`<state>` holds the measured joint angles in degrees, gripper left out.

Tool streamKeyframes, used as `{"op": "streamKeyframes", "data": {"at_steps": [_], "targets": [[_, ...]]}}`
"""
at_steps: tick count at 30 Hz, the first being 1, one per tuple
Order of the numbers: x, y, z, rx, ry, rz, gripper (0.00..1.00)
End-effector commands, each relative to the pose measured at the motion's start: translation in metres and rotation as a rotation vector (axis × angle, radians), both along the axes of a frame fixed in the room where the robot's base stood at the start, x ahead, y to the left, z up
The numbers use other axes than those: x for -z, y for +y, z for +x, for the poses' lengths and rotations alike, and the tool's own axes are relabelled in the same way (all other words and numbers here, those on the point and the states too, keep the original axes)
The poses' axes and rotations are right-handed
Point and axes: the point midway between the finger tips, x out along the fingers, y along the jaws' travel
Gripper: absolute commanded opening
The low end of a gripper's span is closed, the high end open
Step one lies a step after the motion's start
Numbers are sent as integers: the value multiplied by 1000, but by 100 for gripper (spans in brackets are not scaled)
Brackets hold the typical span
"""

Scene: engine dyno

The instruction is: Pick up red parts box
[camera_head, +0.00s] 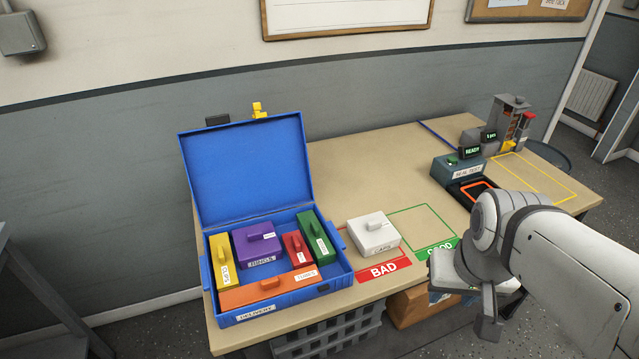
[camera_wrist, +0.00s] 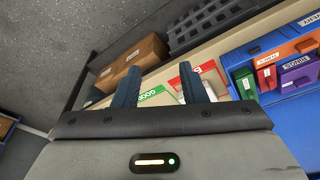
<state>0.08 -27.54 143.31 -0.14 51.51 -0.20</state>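The small red parts box (camera_head: 297,248) with a handle and a white label sits in the open blue delivery case (camera_head: 262,313). It stands between the purple box (camera_head: 256,244) and the green box (camera_head: 316,236), behind the long orange box (camera_head: 267,289). In the wrist view the red box (camera_wrist: 267,78) shows at the right, beside the green one. My gripper (camera_head: 464,304) is off the table's front edge, well right of the case. In the wrist view its two fingers (camera_wrist: 160,86) are apart with nothing gripped between them.
A yellow box (camera_head: 221,262) fills the case's left side, and the raised lid (camera_head: 248,168) stands behind. A white box (camera_head: 374,236) sits behind the BAD sign (camera_head: 384,269). The green outlined area (camera_head: 423,220) is empty. A test device (camera_head: 459,167) stands at the right.

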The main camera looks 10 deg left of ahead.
Motion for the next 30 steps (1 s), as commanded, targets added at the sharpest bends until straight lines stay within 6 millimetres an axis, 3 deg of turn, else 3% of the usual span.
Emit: {"op": "streamKeyframes", "data": {"at_steps": [6, 11, 16, 21, 25, 30], "targets": [[1, 4, 6, -13, -2, 0, 38], [5, 32, 46, -91, -24, -1, 38], [21, 109, 112, -259, -72, 4, 38], [45, 202, 155, -413, -121, 23, 38], [61, 257, 169, -493, -146, 38, 38], [73, 292, 174, -540, -164, 49, 38]]}}
